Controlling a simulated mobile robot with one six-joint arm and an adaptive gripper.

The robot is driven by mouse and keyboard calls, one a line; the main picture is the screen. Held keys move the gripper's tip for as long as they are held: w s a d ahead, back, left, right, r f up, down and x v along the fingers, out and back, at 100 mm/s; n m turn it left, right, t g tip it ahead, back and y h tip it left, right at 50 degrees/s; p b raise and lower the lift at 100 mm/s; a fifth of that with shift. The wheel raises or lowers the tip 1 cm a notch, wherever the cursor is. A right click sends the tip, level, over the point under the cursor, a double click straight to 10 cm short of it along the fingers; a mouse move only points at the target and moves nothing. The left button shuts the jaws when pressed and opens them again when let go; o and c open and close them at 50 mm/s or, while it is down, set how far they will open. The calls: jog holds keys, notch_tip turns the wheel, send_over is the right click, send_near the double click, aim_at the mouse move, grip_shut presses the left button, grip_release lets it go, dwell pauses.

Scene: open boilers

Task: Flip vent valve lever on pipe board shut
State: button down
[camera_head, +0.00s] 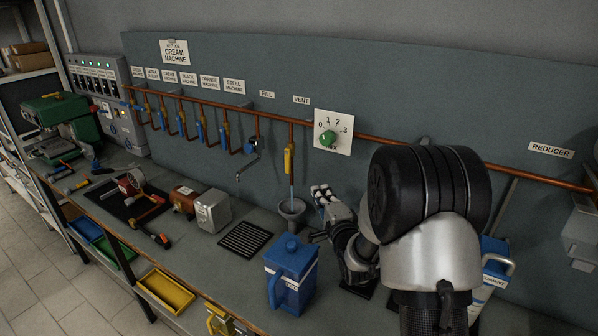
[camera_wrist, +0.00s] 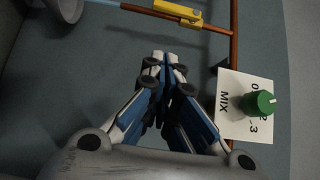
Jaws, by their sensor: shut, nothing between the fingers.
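The vent valve has a yellow lever (camera_head: 289,160) on a thin copper drop pipe below the VENT label (camera_head: 301,100). The lever hangs along the pipe, and a pale stream shows below it, above a grey funnel (camera_head: 292,210). In the wrist view the yellow lever (camera_wrist: 180,13) lies at the top edge, in line with its pipe. My gripper (camera_head: 322,192) is to the right of and below the lever, apart from it. In the wrist view my gripper's fingers (camera_wrist: 165,62) are together and empty, pointing toward the pipe.
A green MIX knob (camera_head: 328,139) on a white dial plate is right of the vent pipe; the wrist view shows it at right. A blue jug (camera_head: 290,272) stands in front of the funnel. Several blue-handled valves (camera_head: 181,124) hang further left. A black grate (camera_head: 245,239) lies on the bench.

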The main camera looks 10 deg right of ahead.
aim_at(288, 161)
dwell(0.3)
jog(key=w+a+b, duration=0.1)
jog(key=w+a, duration=0.2)
jog(key=w, duration=0.9)
jog(key=shift+w+a, duration=0.15)
jog(key=shift+w, duration=0.2)
jog(key=shift+b, duration=0.45)
